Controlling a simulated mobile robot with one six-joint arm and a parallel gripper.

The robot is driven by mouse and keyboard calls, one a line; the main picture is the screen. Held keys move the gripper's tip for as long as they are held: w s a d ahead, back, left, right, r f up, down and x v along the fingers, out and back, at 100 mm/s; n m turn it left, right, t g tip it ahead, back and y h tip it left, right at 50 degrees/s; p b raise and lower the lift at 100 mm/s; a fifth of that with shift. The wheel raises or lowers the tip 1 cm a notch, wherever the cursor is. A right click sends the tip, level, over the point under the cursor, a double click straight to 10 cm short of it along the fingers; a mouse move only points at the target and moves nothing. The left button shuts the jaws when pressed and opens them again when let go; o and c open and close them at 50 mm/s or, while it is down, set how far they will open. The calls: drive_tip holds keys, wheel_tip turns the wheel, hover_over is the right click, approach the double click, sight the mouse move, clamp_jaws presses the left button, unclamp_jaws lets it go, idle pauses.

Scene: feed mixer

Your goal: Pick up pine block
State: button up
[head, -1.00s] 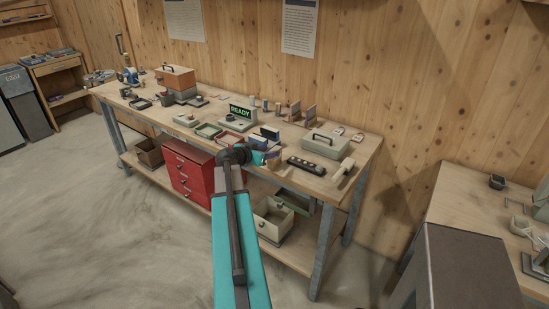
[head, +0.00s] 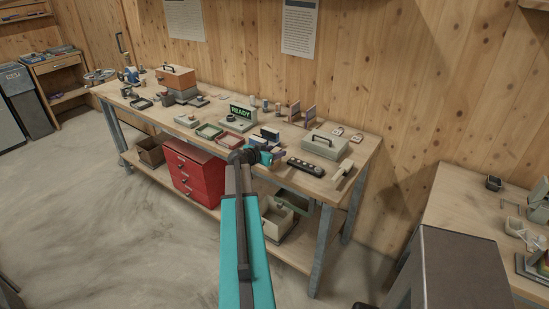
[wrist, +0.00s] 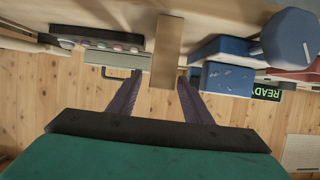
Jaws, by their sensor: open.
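The pine block (wrist: 167,48) is a plain tan, upright-looking wooden piece in the middle of the wrist view. My gripper (wrist: 160,76) is open, with one purple finger on each side of the block in the picture. No contact between fingers and block is visible, and I cannot tell how deep the block lies between them. In the head view my gripper (head: 277,153) is over the front part of the workbench (head: 318,186). I cannot make out the block there, behind the arm and gripper.
In the wrist view a blue object (wrist: 226,78) is close right of the block, and a grey-green case (wrist: 118,58) is close left. In the head view a black strip with knobs (head: 306,168) and a mallet (head: 343,174) lie to the right. A READY sign (head: 241,112) stands behind.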

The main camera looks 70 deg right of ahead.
drive_tip(key=shift+c, duration=0.2)
idle(0.4)
clamp_jaws()
drive_tip(key=shift+r, duration=0.15)
drive_tip(key=shift+r+b, duration=1.25)
drive_tip(key=shift+r, duration=0.3)
drive_tip(key=s+a+r+b, duration=0.1)
drive_tip(key=s+a+b, duration=0.4)
drive_tip(key=s+a, duration=0.5)
drive_tip(key=shift+s+r, duration=0.25)
drive_tip(key=shift+s, duration=1)
